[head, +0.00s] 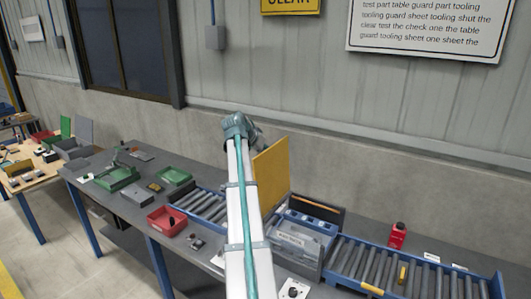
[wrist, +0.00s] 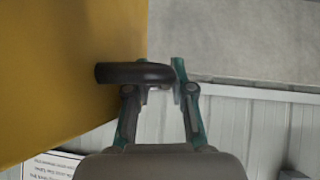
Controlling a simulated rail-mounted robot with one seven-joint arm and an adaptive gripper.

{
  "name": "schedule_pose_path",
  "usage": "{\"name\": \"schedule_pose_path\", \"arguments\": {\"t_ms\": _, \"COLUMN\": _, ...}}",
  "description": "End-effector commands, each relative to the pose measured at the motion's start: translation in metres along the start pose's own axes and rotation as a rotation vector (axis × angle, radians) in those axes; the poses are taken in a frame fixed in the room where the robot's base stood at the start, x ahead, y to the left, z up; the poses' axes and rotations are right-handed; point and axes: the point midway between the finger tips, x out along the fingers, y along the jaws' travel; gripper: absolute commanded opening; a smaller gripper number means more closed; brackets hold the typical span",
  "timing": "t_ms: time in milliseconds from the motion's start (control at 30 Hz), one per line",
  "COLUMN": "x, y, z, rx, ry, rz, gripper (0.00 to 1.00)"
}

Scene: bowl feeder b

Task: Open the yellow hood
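The yellow hood (head: 272,175) stands raised, nearly upright, at the left side of a grey-and-blue machine box (head: 292,240) in the head view. In the wrist view the yellow hood (wrist: 65,75) fills the left side. Its dark handle (wrist: 125,73) sticks out to the right from the panel. My gripper (wrist: 160,88) has its two teal-grey fingers spread, with a gap between them. The handle crosses over the left finger and its end lies between the fingers. Whether either finger touches it is unclear. In the head view my arm hides the fingertips.
Roller conveyors (head: 405,272) run right of the box, with a red item (head: 397,235) behind them. A red tray (head: 167,220) and green trays (head: 117,178) lie on the bench to the left. The wall stands close behind the bench.

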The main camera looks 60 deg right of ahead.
Motion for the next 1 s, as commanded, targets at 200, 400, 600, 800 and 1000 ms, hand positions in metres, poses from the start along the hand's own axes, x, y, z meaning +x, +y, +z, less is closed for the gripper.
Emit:
{"name": "schedule_pose_path", "arguments": {"t_ms": 200, "x": -0.009, "y": 0.000, "z": -0.001, "rx": 0.000, "ry": 0.002, "rz": -0.001, "gripper": 0.23}}
{"name": "schedule_pose_path", "arguments": {"t_ms": 400, "x": -0.040, "y": 0.000, "z": -0.001, "rx": 0.000, "ry": 0.003, "rz": -0.003, "gripper": 0.23}}
{"name": "schedule_pose_path", "arguments": {"t_ms": 600, "x": -0.079, "y": 0.000, "z": 0.000, "rx": 0.000, "ry": 0.003, "rz": -0.002, "gripper": 0.23}}
{"name": "schedule_pose_path", "arguments": {"t_ms": 800, "x": -0.108, "y": 0.000, "z": 0.000, "rx": 0.000, "ry": 0.001, "rz": -0.001, "gripper": 0.23}}
{"name": "schedule_pose_path", "arguments": {"t_ms": 1000, "x": -0.119, "y": 0.000, "z": 0.000, "rx": 0.000, "ry": 0.000, "rz": 0.000, "gripper": 0.23}}
